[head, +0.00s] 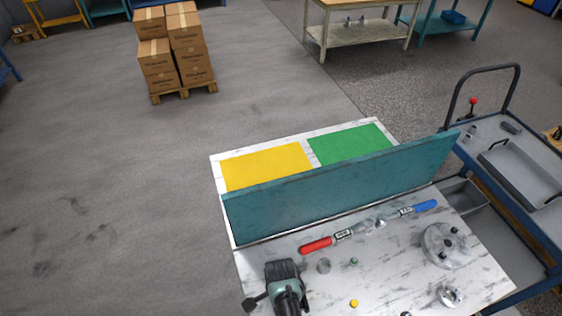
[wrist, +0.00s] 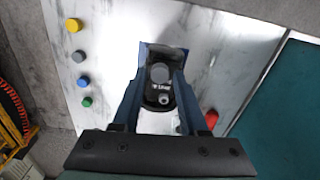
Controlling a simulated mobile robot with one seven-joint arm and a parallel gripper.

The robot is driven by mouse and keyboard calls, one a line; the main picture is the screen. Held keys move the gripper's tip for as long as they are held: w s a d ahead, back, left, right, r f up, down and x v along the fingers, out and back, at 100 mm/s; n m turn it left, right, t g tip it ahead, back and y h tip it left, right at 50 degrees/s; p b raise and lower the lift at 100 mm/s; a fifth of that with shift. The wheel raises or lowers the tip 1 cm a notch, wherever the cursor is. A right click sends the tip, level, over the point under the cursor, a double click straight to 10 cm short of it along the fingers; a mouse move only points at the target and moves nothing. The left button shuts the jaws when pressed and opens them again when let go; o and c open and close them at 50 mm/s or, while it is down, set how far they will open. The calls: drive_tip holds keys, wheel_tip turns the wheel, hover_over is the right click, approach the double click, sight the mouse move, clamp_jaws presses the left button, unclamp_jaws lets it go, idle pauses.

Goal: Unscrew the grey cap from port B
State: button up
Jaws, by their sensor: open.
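In the wrist view the dark motor (wrist: 150,97) lies between my gripper's two blue fingers. My gripper (wrist: 163,56) is open, one finger on each side of the motor's end. A round grey cap (wrist: 159,73) shows on the motor between the fingers. Below it are small white lettering, too small to read, and a small bright round fitting (wrist: 163,99). I cannot tell whether the fingers touch anything. In the head view my arm's black and pale green end (head: 284,272) is at the table's front left; the fingers and motor are not distinguishable there.
In the wrist view yellow (wrist: 73,25), grey (wrist: 78,56), blue (wrist: 83,81) and green (wrist: 87,101) caps stand in a row. In the head view a teal panel (head: 340,187) stands behind red-handled (head: 316,246) and blue-handled (head: 425,207) tools. A round metal part (head: 440,245) is at right.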

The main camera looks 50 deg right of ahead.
drive_tip(key=m, duration=0.2)
drive_tip(key=shift+m, duration=0.3)
idle(0.3)
clamp_jaws()
idle(0.5)
drive_tip(key=n, duration=0.5)
drive_tip(key=shift+n, duration=0.4)
